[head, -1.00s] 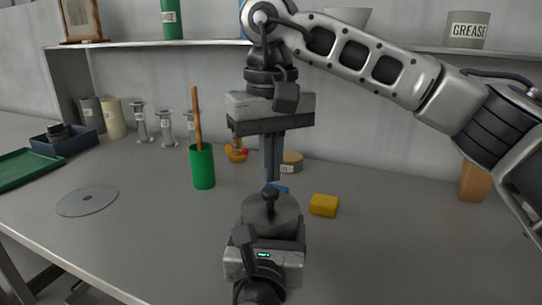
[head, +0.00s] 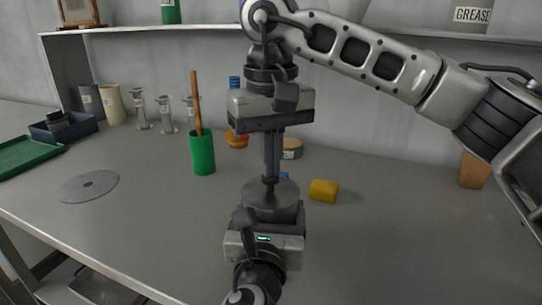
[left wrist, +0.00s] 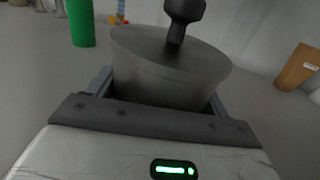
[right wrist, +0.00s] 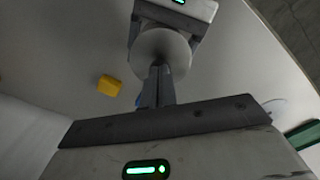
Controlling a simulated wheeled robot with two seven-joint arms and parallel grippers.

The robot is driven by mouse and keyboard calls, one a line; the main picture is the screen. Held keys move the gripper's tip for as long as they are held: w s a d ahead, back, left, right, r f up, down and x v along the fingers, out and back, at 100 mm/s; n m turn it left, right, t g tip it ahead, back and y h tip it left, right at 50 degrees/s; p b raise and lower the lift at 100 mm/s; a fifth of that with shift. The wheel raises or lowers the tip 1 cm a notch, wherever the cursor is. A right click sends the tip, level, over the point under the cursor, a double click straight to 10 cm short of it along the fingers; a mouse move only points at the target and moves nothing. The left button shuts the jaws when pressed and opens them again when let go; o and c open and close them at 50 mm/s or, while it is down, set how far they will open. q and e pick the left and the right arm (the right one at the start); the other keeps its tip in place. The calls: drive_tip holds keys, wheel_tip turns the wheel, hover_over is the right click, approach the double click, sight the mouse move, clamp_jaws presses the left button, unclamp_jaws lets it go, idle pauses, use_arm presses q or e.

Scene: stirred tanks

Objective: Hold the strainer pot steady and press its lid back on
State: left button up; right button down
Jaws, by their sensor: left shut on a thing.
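The strainer pot (head: 272,208) is a grey round pot, upright between the fingers of my left gripper (left wrist: 165,100), which is shut on it. Whether the lid is fully seated I cannot tell. In the right wrist view the shut fingers (right wrist: 156,80) overlap the lid (right wrist: 165,48); exact contact is hidden.
A yellow block (head: 324,190) lies right of the pot. A green cup (head: 202,153) with a wooden stick stands behind left, and a round tin (head: 291,148) behind. A flat grey disc (head: 88,186) lies at left. The front right of the table is clear.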

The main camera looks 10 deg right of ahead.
drive_tip(key=shift+r, duration=3.5)
use_arm(q)
drive_tip(key=o, duration=1)
drive_tip(key=shift+o, duration=0.2)
